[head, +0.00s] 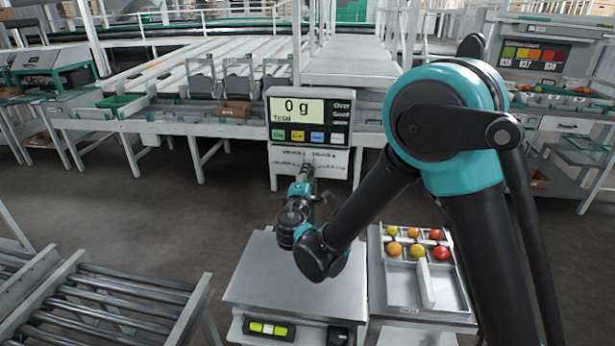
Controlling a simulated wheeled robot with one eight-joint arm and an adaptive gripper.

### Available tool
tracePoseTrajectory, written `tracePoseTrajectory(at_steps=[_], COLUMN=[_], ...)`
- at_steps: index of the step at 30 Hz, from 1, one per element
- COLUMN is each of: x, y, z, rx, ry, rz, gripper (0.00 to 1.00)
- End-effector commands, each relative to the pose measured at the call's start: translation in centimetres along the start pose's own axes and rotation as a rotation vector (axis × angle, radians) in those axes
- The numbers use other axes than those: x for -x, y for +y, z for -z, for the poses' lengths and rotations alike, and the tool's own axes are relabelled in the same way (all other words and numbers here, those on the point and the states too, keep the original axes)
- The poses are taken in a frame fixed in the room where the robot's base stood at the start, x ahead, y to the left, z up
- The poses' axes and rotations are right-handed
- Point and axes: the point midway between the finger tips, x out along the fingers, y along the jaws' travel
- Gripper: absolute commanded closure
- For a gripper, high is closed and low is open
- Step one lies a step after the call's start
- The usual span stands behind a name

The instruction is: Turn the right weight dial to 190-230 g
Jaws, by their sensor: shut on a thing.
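A white control panel (339,164) with small dark markings stands below the scale display (310,107), which reads "0 g". My gripper (307,169) reaches up to the lower middle of this panel, seen from behind. It is shut, on what appears to be the right weight dial. My gripper hides the dial, so its pointer and setting cannot be read. The markings on the panel are too small to read. No left dial can be made out clearly.
A bare metal weighing plate (288,290) lies under my arm. To its right is a sorting tray (406,301) with several yellow, orange and red tomatoes. A roller conveyor (122,300) stands at the lower left. Open floor lies between them and the packing line behind.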

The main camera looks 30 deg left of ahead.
Motion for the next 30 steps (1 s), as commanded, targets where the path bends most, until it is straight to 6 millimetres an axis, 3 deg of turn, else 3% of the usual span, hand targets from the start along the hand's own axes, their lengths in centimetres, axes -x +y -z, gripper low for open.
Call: tracePoseTrajectory(at_steps=[18, 30], x=[0.03, 0.04], y=[0.11, 0.14], z=[0.1, 0.13], rx=[0.58, 0.86], ry=[0.002, 0.003], rz=[0.0, 0.0], gripper=[0.91, 0.91])
